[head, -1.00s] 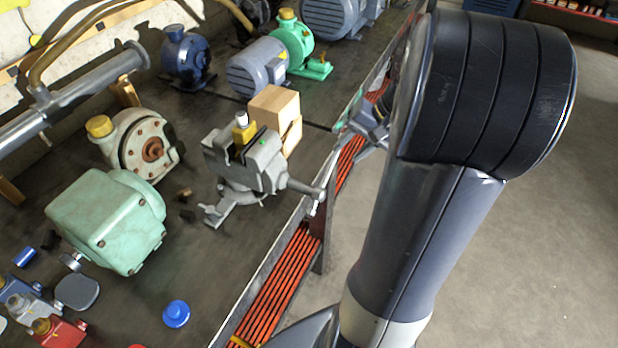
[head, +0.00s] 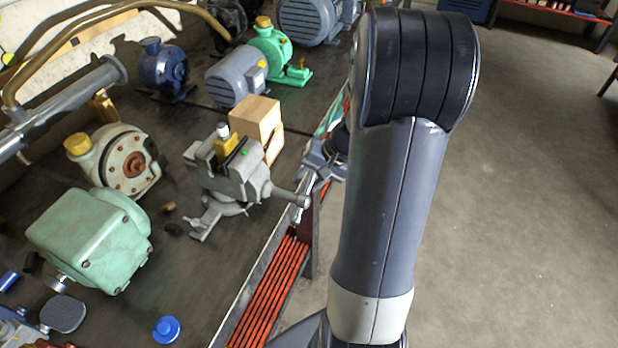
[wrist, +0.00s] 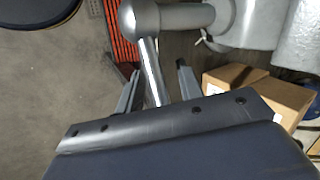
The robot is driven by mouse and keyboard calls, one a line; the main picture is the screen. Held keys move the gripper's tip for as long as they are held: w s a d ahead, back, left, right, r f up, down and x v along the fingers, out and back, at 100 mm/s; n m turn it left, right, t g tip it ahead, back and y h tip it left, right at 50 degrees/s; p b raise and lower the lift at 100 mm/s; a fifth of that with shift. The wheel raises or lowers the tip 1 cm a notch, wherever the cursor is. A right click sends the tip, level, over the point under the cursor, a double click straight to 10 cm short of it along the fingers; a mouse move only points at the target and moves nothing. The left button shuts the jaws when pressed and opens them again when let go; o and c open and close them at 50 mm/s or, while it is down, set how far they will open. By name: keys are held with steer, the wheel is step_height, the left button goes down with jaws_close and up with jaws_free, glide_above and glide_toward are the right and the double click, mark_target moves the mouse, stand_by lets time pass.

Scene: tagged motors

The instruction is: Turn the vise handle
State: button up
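The grey vise (head: 228,178) stands at the bench's right edge in the head view, with a yellow and white piece on top. Its screw end and handle (head: 299,213) stick out past the edge. In the wrist view the vise body (wrist: 258,22) is at the top right, and the handle (wrist: 151,66) is a shiny bar running down from a round screw head (wrist: 140,18). My gripper (wrist: 158,70) is open, with the bar between its two fingers and gaps on both sides. In the head view my gripper (head: 327,160) is partly hidden behind my arm.
A cardboard-coloured box (head: 257,122) stands right behind the vise and shows beside the right finger in the wrist view (wrist: 262,92). A green gearbox (head: 90,240), a pump (head: 127,165) and motors crowd the bench. Orange bars (head: 270,300) run below its edge. The floor at right is clear.

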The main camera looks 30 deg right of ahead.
steer(key=shift+c, duration=0.3)
jaws_close()
